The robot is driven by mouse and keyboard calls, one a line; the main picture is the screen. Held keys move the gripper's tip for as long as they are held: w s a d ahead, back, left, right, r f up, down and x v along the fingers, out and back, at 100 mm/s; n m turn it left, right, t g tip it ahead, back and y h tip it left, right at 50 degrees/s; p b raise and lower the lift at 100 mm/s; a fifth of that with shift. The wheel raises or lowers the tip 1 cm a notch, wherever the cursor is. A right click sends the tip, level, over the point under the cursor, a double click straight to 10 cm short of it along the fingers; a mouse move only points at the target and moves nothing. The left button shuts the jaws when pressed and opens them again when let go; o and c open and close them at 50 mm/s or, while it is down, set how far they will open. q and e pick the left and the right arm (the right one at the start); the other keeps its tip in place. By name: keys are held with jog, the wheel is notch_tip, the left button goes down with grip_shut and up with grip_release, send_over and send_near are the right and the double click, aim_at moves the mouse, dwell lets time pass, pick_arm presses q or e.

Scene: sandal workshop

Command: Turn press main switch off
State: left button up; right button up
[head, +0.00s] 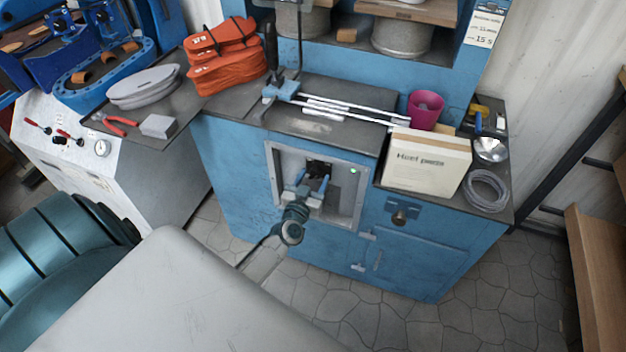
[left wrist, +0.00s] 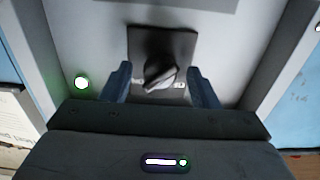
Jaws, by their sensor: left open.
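The main switch (head: 318,167) is a dark rotary knob on a black square plate, set in a recessed grey panel (head: 351,197) on the front of the blue press. In the left wrist view the knob (left wrist: 160,73) sits tilted on its plate, with small pale marks at its sides. My left gripper (head: 312,184) is open in front of the switch. Its two blue fingers (left wrist: 160,72) stand on either side of the knob, apart from it as far as I can see. A green lamp (head: 353,171) glows on the panel, also in the left wrist view (left wrist: 82,83). My right gripper is not in view.
The recess frame (head: 275,180) surrounds the gripper closely. On the bench above are a box (head: 427,163), a magenta cup (head: 425,109), orange folded pieces (head: 222,58) and metal rods. A cabinet with red-handled controls (head: 64,134) stands at the left.

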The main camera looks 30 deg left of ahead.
pick_arm(q)
jog(key=c, duration=1)
jog(key=shift+o, duration=0.2)
